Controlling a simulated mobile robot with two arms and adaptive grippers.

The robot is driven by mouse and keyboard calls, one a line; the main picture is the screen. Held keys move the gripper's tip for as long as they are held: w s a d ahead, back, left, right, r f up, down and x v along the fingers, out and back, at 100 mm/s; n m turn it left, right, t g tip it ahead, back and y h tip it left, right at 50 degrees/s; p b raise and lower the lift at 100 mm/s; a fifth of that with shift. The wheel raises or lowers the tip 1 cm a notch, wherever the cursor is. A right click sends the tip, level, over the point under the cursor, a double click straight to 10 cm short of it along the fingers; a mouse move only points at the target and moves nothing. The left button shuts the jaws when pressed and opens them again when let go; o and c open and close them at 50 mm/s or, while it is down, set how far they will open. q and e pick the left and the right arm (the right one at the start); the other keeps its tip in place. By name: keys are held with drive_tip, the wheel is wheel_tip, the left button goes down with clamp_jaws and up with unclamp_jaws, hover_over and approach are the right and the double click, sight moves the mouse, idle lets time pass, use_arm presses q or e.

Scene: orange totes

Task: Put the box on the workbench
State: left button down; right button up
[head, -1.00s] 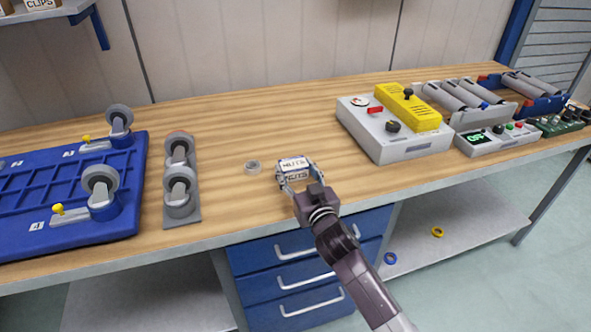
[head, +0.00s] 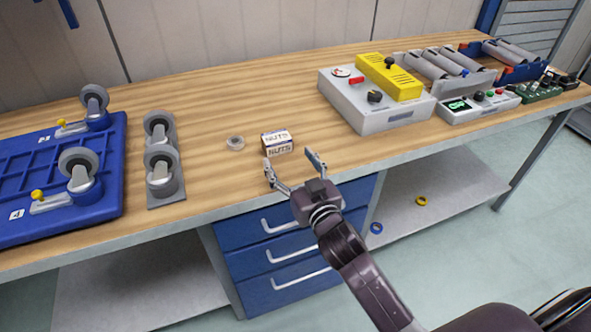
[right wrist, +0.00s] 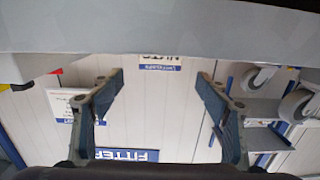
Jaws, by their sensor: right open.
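The box is a small white carton with dark "NUTS" lettering (head: 277,142). It stands on the wooden workbench (head: 215,180), toward the front edge. My right gripper (head: 291,160) is open and empty just in front of the box, with its fingers spread apart and the box clear of them. In the right wrist view its two open fingers (right wrist: 160,82) have nothing held between them. I cannot tell the box for certain in that view. My left gripper is not in view.
A metal ring (head: 236,142) lies left of the box. A caster stand (head: 162,160) and a blue tray (head: 60,175) are farther left. A grey control box with a yellow top (head: 375,100) stands to the right. Bare bench lies between it and the carton.

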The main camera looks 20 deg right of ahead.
drive_tip(key=shift+s+d+r, duration=0.1)
drive_tip(key=shift+s, duration=1.85)
